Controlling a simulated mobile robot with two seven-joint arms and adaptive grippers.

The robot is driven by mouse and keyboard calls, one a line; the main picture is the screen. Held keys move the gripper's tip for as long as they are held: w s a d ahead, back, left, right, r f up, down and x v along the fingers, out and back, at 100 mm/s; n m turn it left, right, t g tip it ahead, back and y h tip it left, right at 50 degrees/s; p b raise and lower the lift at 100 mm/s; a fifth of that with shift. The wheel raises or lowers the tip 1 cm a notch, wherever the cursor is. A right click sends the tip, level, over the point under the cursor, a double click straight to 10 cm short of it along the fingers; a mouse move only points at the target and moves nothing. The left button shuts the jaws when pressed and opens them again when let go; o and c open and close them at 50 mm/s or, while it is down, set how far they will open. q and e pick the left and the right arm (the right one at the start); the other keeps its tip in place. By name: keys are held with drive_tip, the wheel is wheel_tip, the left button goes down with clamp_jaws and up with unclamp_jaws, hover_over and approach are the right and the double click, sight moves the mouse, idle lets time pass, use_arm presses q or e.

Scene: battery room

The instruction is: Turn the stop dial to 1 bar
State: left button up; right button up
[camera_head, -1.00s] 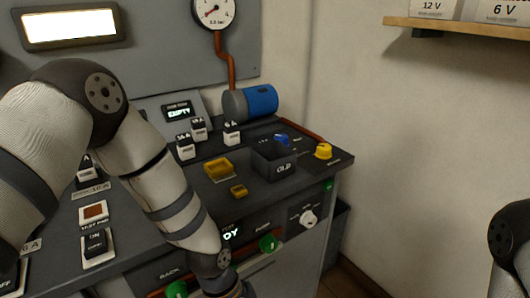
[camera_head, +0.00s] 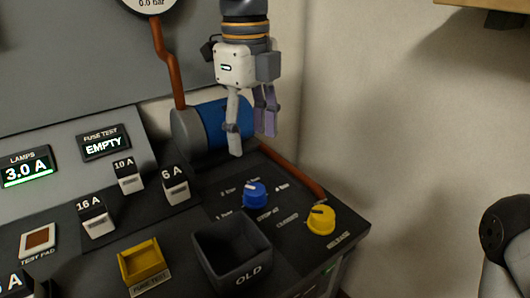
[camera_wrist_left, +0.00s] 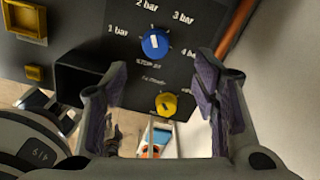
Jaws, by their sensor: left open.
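The blue stop dial (camera_head: 255,195) sits on the console's dark top, and its scale is printed around it. In the left wrist view the dial (camera_wrist_left: 155,42) carries a white mark that points roughly up, between the 2 bar and 3 bar labels; the 1 bar label (camera_wrist_left: 118,30) is to its left. My left gripper (camera_head: 252,140) hangs fingers down, above and behind the dial in the head view. In the wrist view its fingers (camera_wrist_left: 155,85) are apart and empty, with the dial beyond them. The gripper does not touch the dial. My right gripper is out of view.
A yellow release knob (camera_head: 320,220) stands close to the dial's right. The dark OLD bin (camera_head: 215,265) is in front of it. A blue cylinder (camera_head: 215,130) and a copper pipe (camera_head: 290,172) lie behind. The gauge (camera_head: 150,3) is cut off at the top.

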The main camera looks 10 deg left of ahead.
sight(253, 188)
use_arm(q)
drive_tip(key=f, duration=0.1)
drive_tip(key=s+f, duration=0.1)
drive_tip(key=shift+s+f, duration=0.1)
drive_tip(key=shift+f, duration=0.2)
drive_tip(key=f, duration=0.9)
drive_tip(key=shift+w, duration=0.2)
drive_tip(key=shift+d+r, duration=0.1)
drive_tip(key=c, duration=1.2)
